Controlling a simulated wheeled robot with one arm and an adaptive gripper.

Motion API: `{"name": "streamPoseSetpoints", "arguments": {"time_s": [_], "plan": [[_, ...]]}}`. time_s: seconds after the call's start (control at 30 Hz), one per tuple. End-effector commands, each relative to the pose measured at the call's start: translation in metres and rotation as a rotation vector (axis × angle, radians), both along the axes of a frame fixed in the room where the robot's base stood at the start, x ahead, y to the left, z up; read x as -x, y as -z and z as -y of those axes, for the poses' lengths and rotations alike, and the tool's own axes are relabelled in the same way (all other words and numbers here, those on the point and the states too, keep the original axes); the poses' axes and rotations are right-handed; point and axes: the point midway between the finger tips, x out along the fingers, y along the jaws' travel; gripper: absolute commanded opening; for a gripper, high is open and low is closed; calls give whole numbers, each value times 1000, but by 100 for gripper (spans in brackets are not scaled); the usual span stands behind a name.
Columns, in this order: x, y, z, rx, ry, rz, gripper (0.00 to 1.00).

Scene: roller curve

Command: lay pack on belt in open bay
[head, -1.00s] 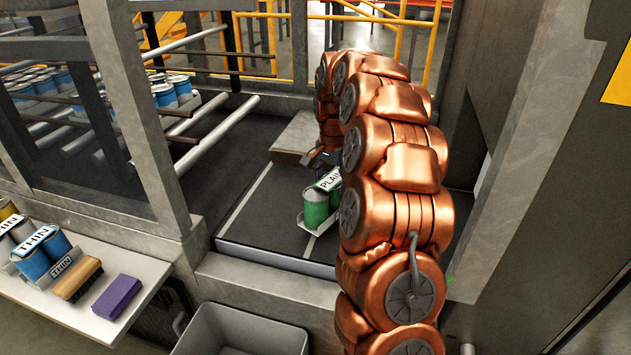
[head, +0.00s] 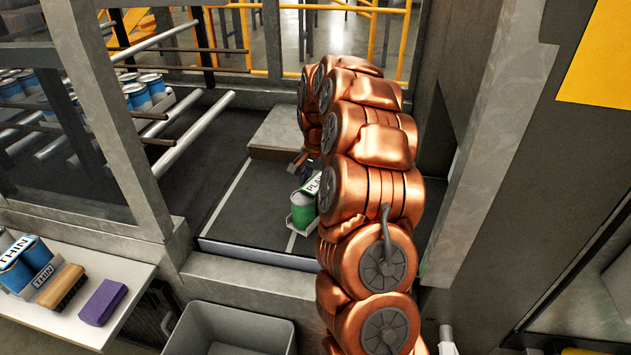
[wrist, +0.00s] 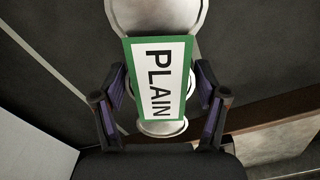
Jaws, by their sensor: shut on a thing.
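The pack is a pair of green cans on a pale tray with a PLAIN label on top. It shows in the head view (head: 303,207), partly hidden behind my copper arm, and fills the middle of the wrist view (wrist: 160,85). My gripper (wrist: 163,105) is shut on the pack, one finger at each side of the label. The dark belt (head: 255,205) lies under the pack in the open bay, with a pale line along it. I cannot tell whether the tray touches the belt.
A grey block (head: 287,135) stands at the belt's far end. A ledge at left holds a THIN pack (head: 25,262), a brush (head: 62,287) and a purple block (head: 103,302). A grey bin (head: 228,330) stands below the bay. Metal posts and rollers bound the left.

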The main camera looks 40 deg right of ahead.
Motion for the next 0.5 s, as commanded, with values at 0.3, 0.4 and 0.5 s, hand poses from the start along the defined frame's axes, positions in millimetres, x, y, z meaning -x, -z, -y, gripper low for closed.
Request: {"name": "streamPoseSetpoints", "arguments": {"time_s": [0.3, 0.4, 0.5], "plan": [[0, 2, 0, 0, 0, 2, 82], [0, 2, 0, 0, 0, 1, 92], [0, 2, 0, 0, 0, 1, 98]]}}
